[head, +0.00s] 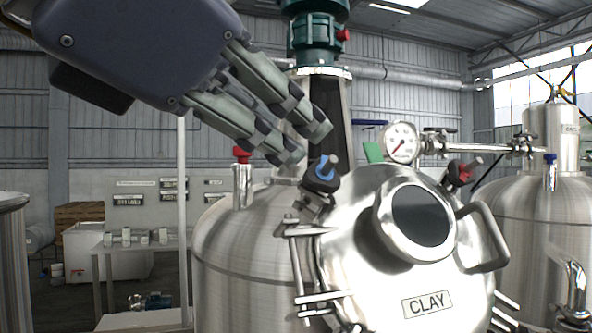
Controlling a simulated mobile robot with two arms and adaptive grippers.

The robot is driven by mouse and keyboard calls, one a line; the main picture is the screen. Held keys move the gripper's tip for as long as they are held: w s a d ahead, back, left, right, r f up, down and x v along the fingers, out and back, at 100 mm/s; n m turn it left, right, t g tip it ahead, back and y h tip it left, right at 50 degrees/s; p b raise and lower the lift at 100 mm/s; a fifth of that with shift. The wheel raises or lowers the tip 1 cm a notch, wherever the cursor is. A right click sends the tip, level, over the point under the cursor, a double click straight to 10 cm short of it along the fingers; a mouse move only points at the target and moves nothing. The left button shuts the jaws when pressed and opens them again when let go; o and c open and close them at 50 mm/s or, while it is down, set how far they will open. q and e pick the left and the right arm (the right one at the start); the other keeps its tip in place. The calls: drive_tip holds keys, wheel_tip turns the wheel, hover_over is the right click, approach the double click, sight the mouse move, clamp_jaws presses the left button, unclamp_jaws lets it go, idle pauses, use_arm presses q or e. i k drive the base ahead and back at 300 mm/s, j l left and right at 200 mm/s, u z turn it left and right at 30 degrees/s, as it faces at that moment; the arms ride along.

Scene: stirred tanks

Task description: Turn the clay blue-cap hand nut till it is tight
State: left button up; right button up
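The tank labelled CLAY (428,304) stands in front of me, with a round steel lid and a dark sight glass. The blue-cap hand nut (326,170) sits on the clamp at the lid's upper left edge; it is black with a blue cap, and a stud end sticks out above it. My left gripper (306,142) reaches in from the upper left. Its fingers are extended, apart and empty, with the tips just above and left of the blue-cap nut. Contact with the nut cannot be made out. My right gripper is not in view.
A red-cap nut (460,173) is on the lid's right side. A pressure gauge (401,143) and pipe stand behind the lid. A red-topped valve (242,172) rises left of the lid. A curved handle (486,238) sticks out at right.

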sight(321, 177)
drive_tip(key=k+l, duration=1.2)
drive_tip(key=l, duration=0.2)
